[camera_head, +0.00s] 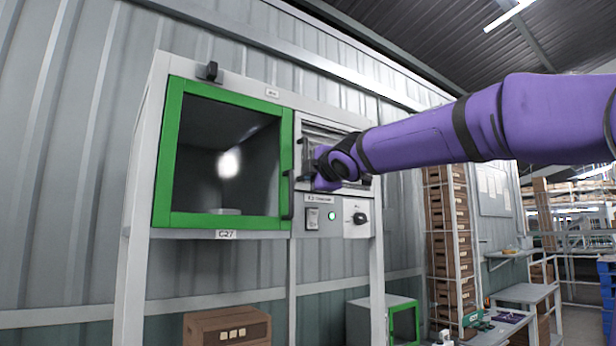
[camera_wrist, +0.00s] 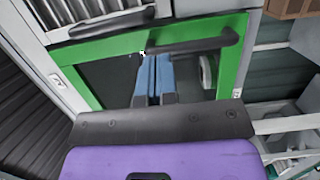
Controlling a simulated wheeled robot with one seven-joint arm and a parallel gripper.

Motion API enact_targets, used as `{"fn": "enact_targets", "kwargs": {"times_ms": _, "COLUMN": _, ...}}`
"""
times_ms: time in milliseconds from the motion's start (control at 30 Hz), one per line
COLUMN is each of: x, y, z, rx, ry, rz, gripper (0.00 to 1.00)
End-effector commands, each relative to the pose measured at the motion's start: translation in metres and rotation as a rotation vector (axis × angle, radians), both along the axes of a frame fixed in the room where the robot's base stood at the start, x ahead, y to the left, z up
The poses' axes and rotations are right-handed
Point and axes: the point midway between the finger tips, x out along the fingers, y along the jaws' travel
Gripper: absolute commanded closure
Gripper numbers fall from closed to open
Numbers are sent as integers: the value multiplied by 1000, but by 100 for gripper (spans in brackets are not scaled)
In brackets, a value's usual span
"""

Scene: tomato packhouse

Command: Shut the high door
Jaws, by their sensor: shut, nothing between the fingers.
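The high door (camera_head: 222,220) has a green frame and a clear pane, on the upper white cabinet. It looks flush or nearly flush with the cabinet front; I cannot tell if a small gap is left. Its black handle (camera_head: 289,194) is upright on the right edge. In the wrist view the green frame (camera_wrist: 228,75) and handle (camera_wrist: 195,46) lie just beyond my gripper (camera_wrist: 154,60). My gripper's blue fingers are together and empty, their tips close to the handle; contact is unclear. In the head view my gripper (camera_head: 318,180) is right of the handle, its fingers mostly hidden.
Right of the door is a panel with a knob (camera_head: 360,217), a switch (camera_head: 312,218) and a green light. A lower cabinet with a green door (camera_head: 404,325) and a brown box (camera_head: 227,328) stand below. A crate rack (camera_head: 450,240) is further right.

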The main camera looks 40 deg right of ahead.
Motion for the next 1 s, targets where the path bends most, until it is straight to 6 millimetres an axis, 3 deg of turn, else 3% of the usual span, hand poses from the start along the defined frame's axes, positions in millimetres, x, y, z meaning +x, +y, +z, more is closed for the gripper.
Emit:
{"fn": "enact_targets", "kwargs": {"times_ms": 533, "x": -60, "y": -40, "z": 0, "rx": 1, "ry": 0, "rz": 2, "gripper": 100}}
{"fn": "enact_targets", "kwargs": {"times_ms": 1000, "x": -71, "y": -46, "z": -3, "rx": 13, "ry": 7, "rz": 0, "gripper": 100}}
